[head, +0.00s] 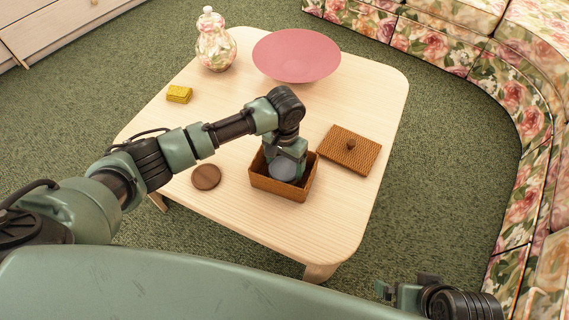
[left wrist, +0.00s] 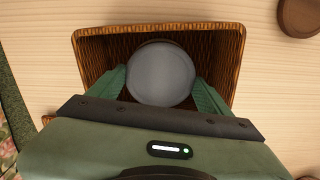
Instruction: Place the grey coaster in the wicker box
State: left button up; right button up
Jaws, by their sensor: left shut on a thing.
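The grey coaster (head: 282,169) is a round disc held between the fingers of my left gripper (head: 284,170). The left wrist view shows the coaster (left wrist: 161,73) with a green finger on either side of it. My left gripper is shut on it. The open wicker box (head: 299,191) is brown and stands on the table under the gripper. In the left wrist view its walls (left wrist: 238,50) frame the coaster, which is over or inside the opening; its exact height is unclear. My right gripper (head: 405,290) is at the bottom right, off the table; its jaws are unclear.
The pale wooden table (head: 250,225) also holds a brown round coaster (head: 206,177), the wicker lid (head: 349,149) with a knob, a pink bowl (head: 297,55), a jar (head: 215,42) and a yellow block (head: 179,94). A floral sofa (head: 450,40) curves along the right.

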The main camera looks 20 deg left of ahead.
pick_arm(q)
jog(key=shift+f, duration=0.1)
jog(key=shift+f, duration=0.5)
jog(key=o, duration=1.3)
jog(key=shift+r, duration=0.15)
